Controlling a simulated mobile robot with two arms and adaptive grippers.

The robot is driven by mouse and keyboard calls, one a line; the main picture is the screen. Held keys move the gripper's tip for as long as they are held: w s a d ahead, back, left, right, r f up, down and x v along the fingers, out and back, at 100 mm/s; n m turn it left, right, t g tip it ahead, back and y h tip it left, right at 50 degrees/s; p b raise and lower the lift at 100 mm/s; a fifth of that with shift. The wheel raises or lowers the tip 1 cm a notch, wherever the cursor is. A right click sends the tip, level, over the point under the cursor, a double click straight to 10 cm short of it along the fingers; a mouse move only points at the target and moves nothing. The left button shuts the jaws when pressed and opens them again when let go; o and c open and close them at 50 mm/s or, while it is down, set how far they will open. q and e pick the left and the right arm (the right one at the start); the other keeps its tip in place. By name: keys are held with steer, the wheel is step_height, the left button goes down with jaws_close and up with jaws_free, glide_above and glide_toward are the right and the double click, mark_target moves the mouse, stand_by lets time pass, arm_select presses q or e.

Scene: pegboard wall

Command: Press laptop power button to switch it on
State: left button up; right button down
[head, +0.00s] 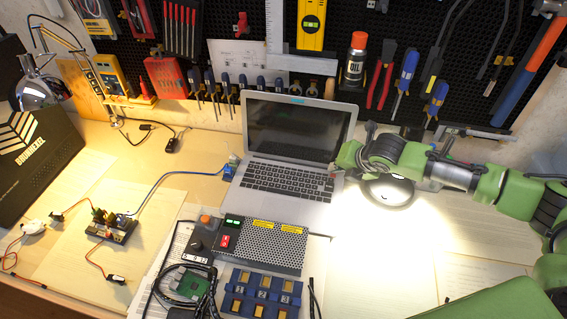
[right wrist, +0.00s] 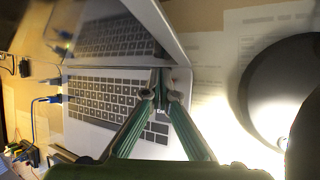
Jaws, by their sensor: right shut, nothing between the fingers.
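The open silver laptop (head: 285,180) stands on the bench below the pegboard, its screen (head: 297,128) dark. Its keyboard also shows in the right wrist view (right wrist: 100,98), with the dark screen above it. My right gripper (head: 334,174) reaches in from the right to the right edge of the laptop, near the hinge. In the right wrist view my right gripper (right wrist: 160,82) is shut and empty, its fingertips over the upper right corner of the keyboard. The fingers hide the power button area, and I cannot tell whether they touch it. My left gripper is out of view.
A round black lamp-like object (right wrist: 262,90) with a bright glow lies right of the laptop. A perforated power supply box (head: 262,246) and blue tray (head: 258,293) sit in front. A blue cable (head: 180,180) runs to the laptop's left side. Papers cover the right bench.

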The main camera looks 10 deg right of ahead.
mark_target(334, 176)
steer(key=shift+f, duration=0.25)
steer(key=shift+f, duration=0.2)
stand_by(0.5)
steer(key=shift+r+p, duration=0.1)
steer(key=shift+p, duration=0.25)
steer(key=shift+r+p, duration=0.55)
steer(key=shift+p, duration=0.3)
step_height(334, 176, up, 6)
steer(key=p, duration=0.7)
